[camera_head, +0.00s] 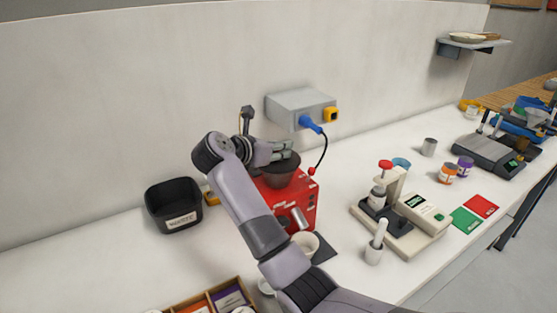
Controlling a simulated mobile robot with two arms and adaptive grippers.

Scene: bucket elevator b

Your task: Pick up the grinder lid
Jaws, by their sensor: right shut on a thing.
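The red grinder (290,207) stands on the white counter near the wall, with a dark hopper (281,178) on top. My right gripper (284,152) is right at the top of the hopper, its grey fingers over the dark rim. It is shut on the grinder lid (287,162), a dark round piece at the hopper's top. The lid is partly hidden by the fingers, and I cannot tell whether it is clear of the hopper. My right arm covers the grinder's left side. My left gripper is not in view.
A black bin (173,206) stands left of the grinder. A white cup (305,243) sits in front of it. A beige press device (402,215) stands to the right. A grey wall box (300,105) with a blue plug is behind. A wooden tray (200,299) lies at the front.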

